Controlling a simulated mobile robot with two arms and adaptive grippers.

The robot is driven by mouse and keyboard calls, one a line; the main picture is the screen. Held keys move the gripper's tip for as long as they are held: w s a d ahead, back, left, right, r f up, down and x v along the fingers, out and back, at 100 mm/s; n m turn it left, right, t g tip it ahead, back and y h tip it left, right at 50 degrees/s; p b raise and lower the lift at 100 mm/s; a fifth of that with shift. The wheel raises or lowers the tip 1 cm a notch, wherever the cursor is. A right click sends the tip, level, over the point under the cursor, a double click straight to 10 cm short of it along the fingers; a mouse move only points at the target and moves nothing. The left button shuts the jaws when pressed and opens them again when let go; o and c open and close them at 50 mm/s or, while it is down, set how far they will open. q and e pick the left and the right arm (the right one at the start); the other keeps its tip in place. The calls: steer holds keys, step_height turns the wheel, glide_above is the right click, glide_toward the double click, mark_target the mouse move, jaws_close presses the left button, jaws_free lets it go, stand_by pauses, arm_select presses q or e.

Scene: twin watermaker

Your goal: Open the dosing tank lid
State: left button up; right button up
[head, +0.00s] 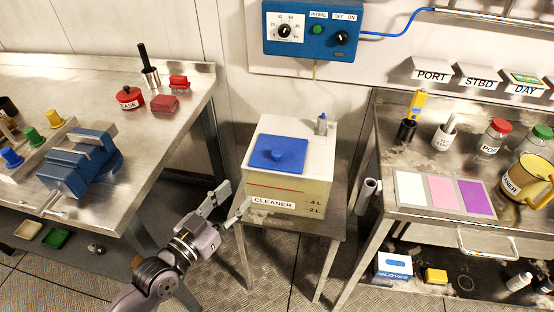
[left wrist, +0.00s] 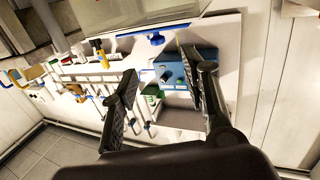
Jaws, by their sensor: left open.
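The dosing tank (head: 318,150) is a cream box labelled CLEANER, standing on a small metal stand between two benches. Its blue lid (head: 265,155) lies flat and shut on the top, with a round blue knob (head: 277,155) in its middle. My left gripper (head: 232,203) is open and empty, low beside the tank's front left corner, below the lid and apart from the knob. Its two fingers also show spread in the left wrist view (left wrist: 158,95). A blue piece at the top of that view may be the lid; I cannot tell. My right gripper is not in view.
A blue control box (head: 313,30) hangs on the wall above the tank. A small bottle-like fitting (head: 321,124) stands on the tank's back right. The left bench holds a blue vise (head: 80,165); the right bench holds jars and a colour card (head: 443,192). Space above the lid is clear.

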mark_target(274, 155)
arm_select(q)
steer(key=x, duration=0.5)
steer(key=r+x, duration=0.1)
steer(key=x, duration=0.5)
steer(key=p+x, duration=0.1)
steer(key=x, duration=0.5)
steer(key=shift+d+r, duration=0.2)
steer(key=shift+d, duration=0.2)
steer(key=shift+c, duration=0.6)
jaws_close()
